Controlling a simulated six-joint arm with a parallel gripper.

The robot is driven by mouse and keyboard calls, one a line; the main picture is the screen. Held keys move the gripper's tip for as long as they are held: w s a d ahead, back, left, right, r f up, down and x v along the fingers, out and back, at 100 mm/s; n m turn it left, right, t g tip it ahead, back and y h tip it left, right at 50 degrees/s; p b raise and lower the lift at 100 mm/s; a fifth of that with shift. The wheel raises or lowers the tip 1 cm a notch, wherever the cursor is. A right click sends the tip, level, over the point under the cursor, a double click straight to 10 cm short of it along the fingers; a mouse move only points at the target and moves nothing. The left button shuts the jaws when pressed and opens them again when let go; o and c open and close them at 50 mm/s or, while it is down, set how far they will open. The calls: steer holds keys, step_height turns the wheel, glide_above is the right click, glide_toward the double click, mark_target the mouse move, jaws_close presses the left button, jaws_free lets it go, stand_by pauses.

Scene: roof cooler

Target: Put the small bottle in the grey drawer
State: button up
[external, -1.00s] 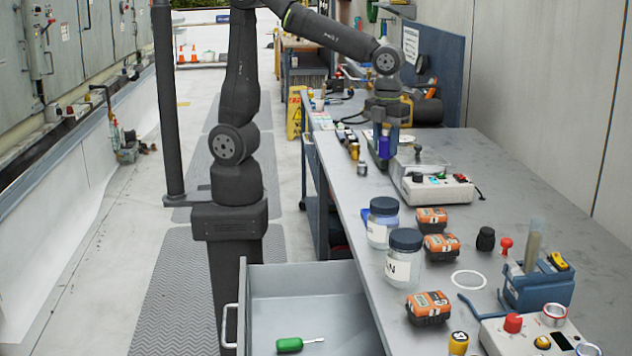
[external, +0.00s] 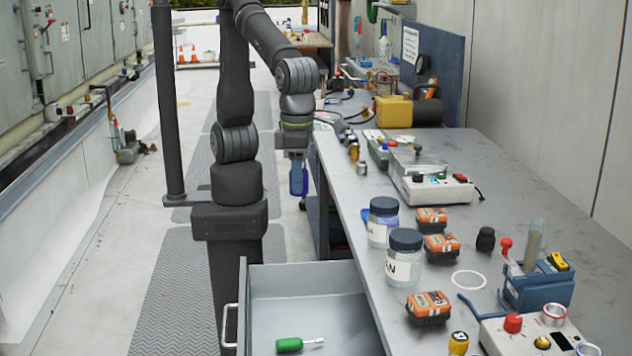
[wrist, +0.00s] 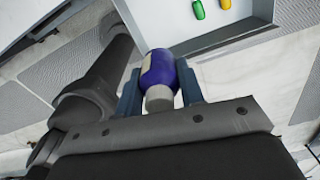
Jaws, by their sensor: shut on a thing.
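The small bottle (wrist: 160,72) is blue-purple with a pale label and a grey cap. My gripper (wrist: 159,90) is shut on it, one finger on each side, in the wrist view. In the external view my gripper (external: 298,182) hangs beyond the bench's left edge, above floor level; the bottle is hard to tell apart from the blue fingers there. The grey drawer (external: 305,312) is open at the bottom of the external view, nearer the camera than my gripper. It also shows at the top of the wrist view (wrist: 222,38).
A green-handled screwdriver (external: 290,344) lies in the drawer. A yellow item (wrist: 225,4) also shows there in the wrist view. Two blue-lidded jars (external: 404,268) and several orange battery packs (external: 428,307) stand on the bench beside the drawer.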

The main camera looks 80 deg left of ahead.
steer(key=s+m, duration=0.1)
steer(key=s, duration=0.2)
glide_toward(287, 320)
steer(key=shift+f, duration=2.8)
steer(key=shift+f, duration=0.15)
steer(key=o, duration=1)
step_height(287, 320, up, 12)
